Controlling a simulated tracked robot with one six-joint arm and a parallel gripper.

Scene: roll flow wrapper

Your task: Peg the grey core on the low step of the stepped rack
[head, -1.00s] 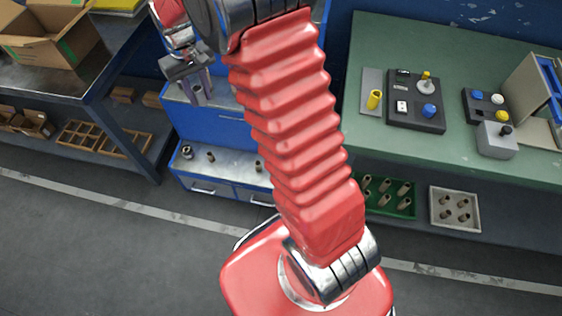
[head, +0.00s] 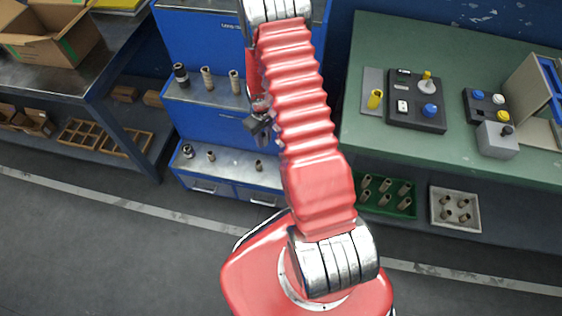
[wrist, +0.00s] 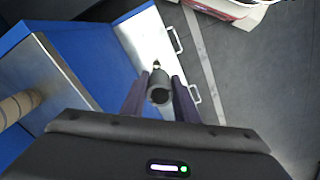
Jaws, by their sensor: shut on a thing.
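My gripper (head: 262,126) hangs in front of the blue stepped rack (head: 215,125). In the wrist view my gripper (wrist: 159,98) is shut on the grey core (wrist: 158,91), a short tube seen near end-on with its dark bore showing. A small dark-tipped piece (wrist: 156,63) shows just beyond the held core.
The higher step bears a dark core (head: 181,75) and two tan cores (head: 208,78) (head: 235,82); a tan roll (wrist: 18,107) shows close at left in the wrist view. A green bench (head: 450,150) with control boxes stands right, a dark table (head: 75,75) left.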

